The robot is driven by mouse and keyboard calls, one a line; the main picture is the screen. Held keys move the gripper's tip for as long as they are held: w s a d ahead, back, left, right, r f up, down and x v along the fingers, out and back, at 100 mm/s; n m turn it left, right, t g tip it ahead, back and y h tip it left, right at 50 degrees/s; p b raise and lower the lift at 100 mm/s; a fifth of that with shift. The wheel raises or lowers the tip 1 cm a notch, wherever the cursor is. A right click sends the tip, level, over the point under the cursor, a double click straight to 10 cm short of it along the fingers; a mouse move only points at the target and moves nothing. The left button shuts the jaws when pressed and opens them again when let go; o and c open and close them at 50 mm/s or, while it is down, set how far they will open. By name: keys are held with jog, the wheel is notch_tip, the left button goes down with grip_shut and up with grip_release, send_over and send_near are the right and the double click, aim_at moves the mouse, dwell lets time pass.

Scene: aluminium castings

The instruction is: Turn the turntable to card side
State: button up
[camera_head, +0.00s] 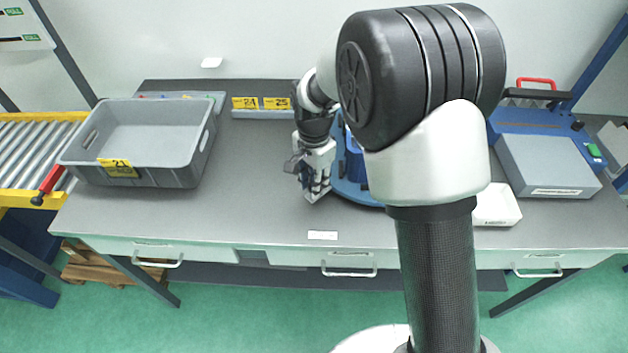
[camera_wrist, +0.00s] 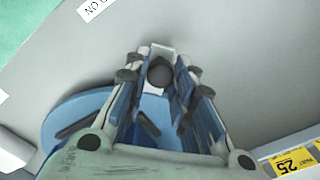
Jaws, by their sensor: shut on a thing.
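The turntable (camera_head: 347,190) is a blue disc on the grey table, mostly hidden behind my arm. Its blue edge also shows in the wrist view (camera_wrist: 62,122), below and left of the fingers. A blue upright part (camera_head: 354,165) stands on it. My gripper (camera_head: 316,190) is low at the turntable's left edge. In the wrist view, my gripper (camera_wrist: 160,78) has its fingers closed around a dark round knob (camera_wrist: 160,71) with a pale piece at its far side. I cannot see how the knob joins the disc, nor which side of the turntable faces which way.
A grey crate (camera_head: 190,174) stands at left beside a roller conveyor (camera_head: 28,150). Yellow labels 24 and 25 (camera_head: 262,103) stand behind. A grey box (camera_head: 548,166) and a white tray (camera_head: 497,207) are at right. A white label (camera_head: 322,235) lies at the front edge.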

grip_shut()
dwell(0.3)
